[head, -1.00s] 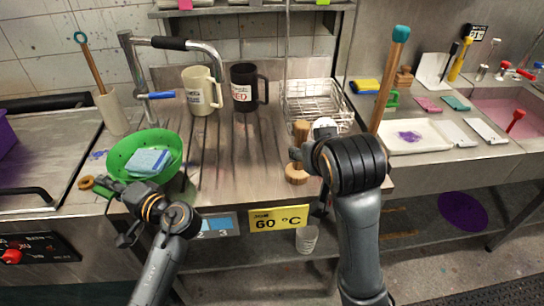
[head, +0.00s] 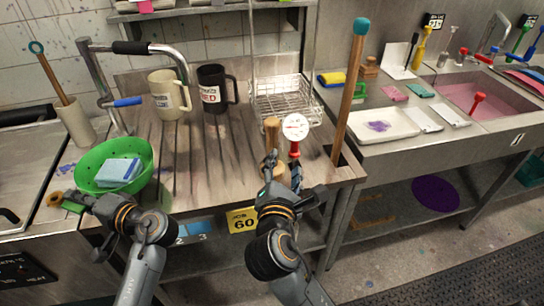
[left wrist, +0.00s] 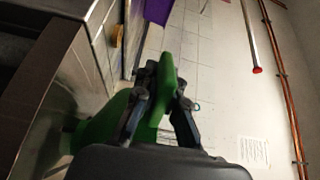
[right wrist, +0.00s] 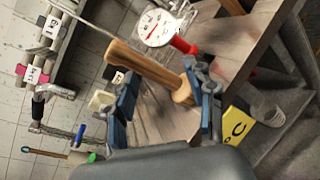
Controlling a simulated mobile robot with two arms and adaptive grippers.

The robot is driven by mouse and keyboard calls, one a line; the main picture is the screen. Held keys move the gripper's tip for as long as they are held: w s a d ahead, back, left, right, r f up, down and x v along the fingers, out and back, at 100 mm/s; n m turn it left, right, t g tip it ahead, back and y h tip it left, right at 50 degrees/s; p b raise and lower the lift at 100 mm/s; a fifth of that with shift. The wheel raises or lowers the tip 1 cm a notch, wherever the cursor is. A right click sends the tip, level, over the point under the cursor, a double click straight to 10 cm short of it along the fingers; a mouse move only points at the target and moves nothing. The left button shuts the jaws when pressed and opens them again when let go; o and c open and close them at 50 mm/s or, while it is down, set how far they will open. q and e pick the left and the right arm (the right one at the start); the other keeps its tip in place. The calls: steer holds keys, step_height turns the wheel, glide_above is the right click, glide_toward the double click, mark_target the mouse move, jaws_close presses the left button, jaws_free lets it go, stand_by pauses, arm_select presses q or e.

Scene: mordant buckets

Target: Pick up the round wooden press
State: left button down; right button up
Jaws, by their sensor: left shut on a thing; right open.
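In the right wrist view the press (right wrist: 145,65) lies between the two fingers of my right gripper (right wrist: 163,93), which is open. I cannot tell whether a finger touches it. My left gripper (left wrist: 160,100) is shut on a green strip, which looks like part of the green bowl (head: 88,177). A blue cloth (head: 119,172) lies in the bowl.
A white dial thermometer (head: 295,127) with a red stem stands close beside the press. A wire basket (head: 285,100) is behind it. A tall teal-topped pole (head: 350,90) stands to the right. Cream (head: 166,97) and black (head: 214,90) mugs stand behind on the left.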

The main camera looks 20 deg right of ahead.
mark_target(272, 146)
steer(key=s+a+n+t+y, duration=0.15)
steer(key=a+n, duration=0.25)
steer(key=n, duration=0.5)
steer(key=shift+t, duration=0.35)
steer(key=x, duration=1.1)
steer(key=shift+w+d+f, duration=0.25)
steer(key=shift+d+f, duration=0.05)
steer(key=shift+d, duration=0.2)
jaws_close()
